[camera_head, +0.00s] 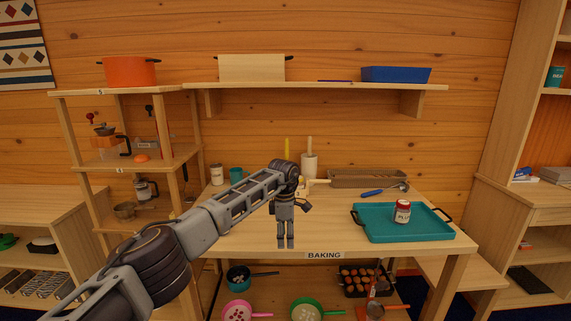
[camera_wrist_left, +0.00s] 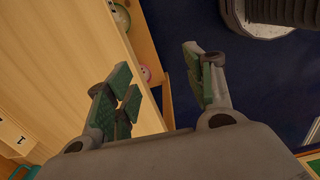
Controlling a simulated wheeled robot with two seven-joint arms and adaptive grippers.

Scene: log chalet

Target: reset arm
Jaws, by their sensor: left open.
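My left arm comes in from the left in the head view. Its gripper (camera_head: 286,244) hangs pointing down at the front edge of the baking table (camera_head: 240,236). In the left wrist view the two green-padded fingers (camera_wrist_left: 165,95) stand apart with nothing between them. Behind them show the table's wooden edge and the dark blue floor (camera_wrist_left: 265,85). My right gripper does not show in either view.
A teal tray (camera_head: 385,231) with a red-lidded jar (camera_head: 403,211) stands on the table's right side. A blue-handled utensil (camera_head: 374,193) and a wooden box (camera_head: 365,179) lie behind it. Pans, including a green one (camera_head: 305,309), are on the shelf below.

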